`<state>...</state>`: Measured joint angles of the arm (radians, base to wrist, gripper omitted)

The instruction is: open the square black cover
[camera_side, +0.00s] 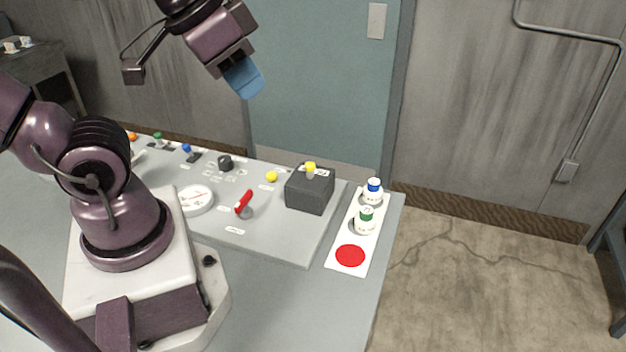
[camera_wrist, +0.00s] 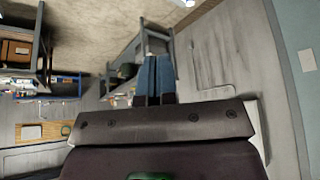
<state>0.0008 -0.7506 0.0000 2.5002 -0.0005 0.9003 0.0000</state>
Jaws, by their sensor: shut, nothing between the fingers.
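The square black cover (camera_side: 310,192) is a dark box shape at the right part of the grey panel, with a yellow knob (camera_side: 310,169) on top. It looks closed, and what is under it is hidden. My gripper (camera_side: 246,80) is high above the panel, up and left of the cover in the side view, clear of everything. Its blue fingers are together and empty. They also show in the wrist view (camera_wrist: 154,78), pointing out into the room; the cover is not in that view.
The panel (camera_side: 285,235) carries a red lever (camera_side: 244,203), a white round dial (camera_side: 196,200), a yellow button (camera_side: 271,176) and small switches. Right of it, a white strip (camera_side: 343,257) holds blue-topped (camera_side: 373,190) and green-topped (camera_side: 365,219) containers and a red disc (camera_side: 350,256). Air above is free.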

